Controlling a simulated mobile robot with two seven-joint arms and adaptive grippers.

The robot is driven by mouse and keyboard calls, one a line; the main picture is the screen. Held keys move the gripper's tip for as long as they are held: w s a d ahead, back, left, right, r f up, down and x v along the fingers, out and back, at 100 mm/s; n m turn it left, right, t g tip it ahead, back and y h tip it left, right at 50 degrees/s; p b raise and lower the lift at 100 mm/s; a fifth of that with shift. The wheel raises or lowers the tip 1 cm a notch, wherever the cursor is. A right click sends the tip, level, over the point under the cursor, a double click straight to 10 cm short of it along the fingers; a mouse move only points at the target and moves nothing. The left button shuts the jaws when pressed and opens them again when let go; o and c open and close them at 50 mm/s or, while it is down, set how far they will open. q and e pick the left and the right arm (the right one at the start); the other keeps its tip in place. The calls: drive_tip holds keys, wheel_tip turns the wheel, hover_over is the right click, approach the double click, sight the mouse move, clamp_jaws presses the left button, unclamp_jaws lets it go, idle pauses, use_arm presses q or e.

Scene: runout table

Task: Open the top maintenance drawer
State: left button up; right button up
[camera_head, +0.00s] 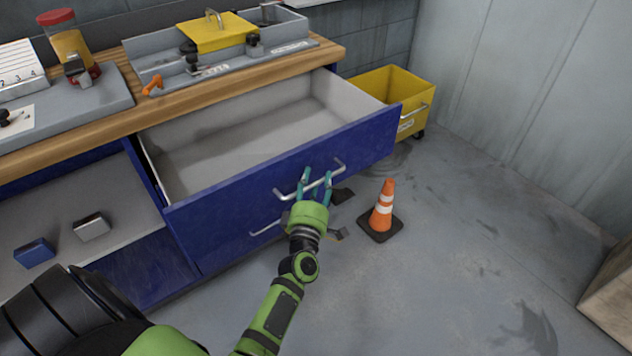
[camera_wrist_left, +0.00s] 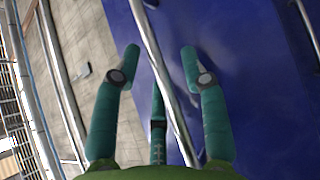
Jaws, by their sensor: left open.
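The top maintenance drawer (camera_head: 290,165) is blue-fronted and stands far out of the wooden-topped bench, with its grey inside showing empty. Its silver handle (camera_head: 338,170) runs across the front. My left gripper (camera_head: 316,177) is at this handle, its teal fingers apart. In the left wrist view the open fingers (camera_wrist_left: 158,58) lie on either side of the silver bar (camera_wrist_left: 146,40), with the blue front behind. I cannot tell whether a finger touches the bar. A lower drawer handle (camera_head: 264,229) shows beneath. My right gripper is not in view.
An orange cone (camera_head: 383,208) stands on the floor right of the drawer. A yellow bin (camera_head: 402,92) stands beyond the drawer's far end. The bench top (camera_head: 115,117) holds a grey tray with a yellow lid, and a jar. Floor at the right is mostly clear.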

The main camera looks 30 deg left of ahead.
use_arm(q)
drive_tip(key=v, duration=1.2)
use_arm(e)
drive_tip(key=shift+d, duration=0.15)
use_arm(q)
drive_tip(key=s+d+f+m+g+h+p, duration=0.1)
drive_tip(key=s+d+f+m+g+h, duration=0.2)
drive_tip(key=f, duration=0.5)
drive_tip(key=s+d+f+m+g+h+p, duration=0.1)
drive_tip(key=s+d+f+m+h+p, duration=0.15)
drive_tip(key=f+m, duration=0.4)
drive_tip(key=s+d+f+m+g+h+p, duration=0.1)
drive_tip(key=s+d+f+m+g+h, duration=0.2)
drive_tip(key=f, duration=0.5)
drive_tip(key=s+a+f+m+g+p, duration=0.1)
drive_tip(key=s+f+m+g, duration=0.2)
drive_tip(key=s, duration=0.6)
drive_tip(key=s+a+f+m+g+p, duration=0.1)
drive_tip(key=s+a+f+m+g, duration=0.1)
drive_tip(key=s+f, duration=0.5)
drive_tip(key=s+a+f+m+g+y+p, duration=0.1)
drive_tip(key=s+f+m+g, duration=0.4)
drive_tip(key=s, duration=0.6)
drive_tip(key=shift+s+a+m, duration=0.3)
drive_tip(key=shift+m, duration=0.15)
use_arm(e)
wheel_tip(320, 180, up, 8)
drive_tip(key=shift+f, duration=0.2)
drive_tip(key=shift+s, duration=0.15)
